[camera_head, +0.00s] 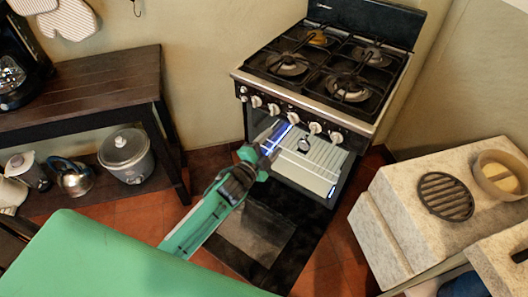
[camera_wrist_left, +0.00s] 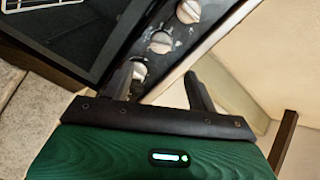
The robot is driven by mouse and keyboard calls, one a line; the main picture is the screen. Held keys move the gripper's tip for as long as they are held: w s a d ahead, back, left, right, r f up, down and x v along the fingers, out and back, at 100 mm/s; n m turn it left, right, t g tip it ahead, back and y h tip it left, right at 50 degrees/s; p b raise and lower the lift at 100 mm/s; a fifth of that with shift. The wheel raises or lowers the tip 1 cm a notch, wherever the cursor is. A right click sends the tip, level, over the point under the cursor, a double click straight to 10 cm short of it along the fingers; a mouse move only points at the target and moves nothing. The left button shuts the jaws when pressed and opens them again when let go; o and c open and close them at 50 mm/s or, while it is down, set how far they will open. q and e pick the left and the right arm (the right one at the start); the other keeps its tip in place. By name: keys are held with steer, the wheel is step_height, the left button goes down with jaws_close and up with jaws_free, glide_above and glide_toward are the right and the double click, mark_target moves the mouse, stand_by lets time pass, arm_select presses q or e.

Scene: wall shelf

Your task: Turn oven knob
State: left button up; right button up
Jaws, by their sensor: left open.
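The oven (camera_head: 310,165) stands at the back wall, with a row of several pale knobs along its front panel. My left gripper (camera_head: 275,133) is open in front of this panel, close below the knob (camera_head: 293,117) near the middle of the row. In the left wrist view, my gripper (camera_wrist_left: 160,72) has its two dark fingers spread towards the panel. One pale knob (camera_wrist_left: 138,71) shows beside the left finger, partly hidden by it. Two more knobs, a middle one (camera_wrist_left: 160,42) and an upper one (camera_wrist_left: 188,11), lie beyond the fingers. Contact cannot be told. My right gripper is out of view.
The oven top carries black grates (camera_head: 345,88) over the burners. A dark wooden table (camera_head: 90,85) stands at left, with a rice cooker (camera_head: 125,155) and a kettle (camera_head: 72,177) beneath. A pale stone counter (camera_head: 395,190) with a round black trivet (camera_head: 446,196) stands at right.

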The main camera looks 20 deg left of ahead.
arm_select(q)
steer(key=v, duration=0.3)
steer(key=shift+s, duration=0.25)
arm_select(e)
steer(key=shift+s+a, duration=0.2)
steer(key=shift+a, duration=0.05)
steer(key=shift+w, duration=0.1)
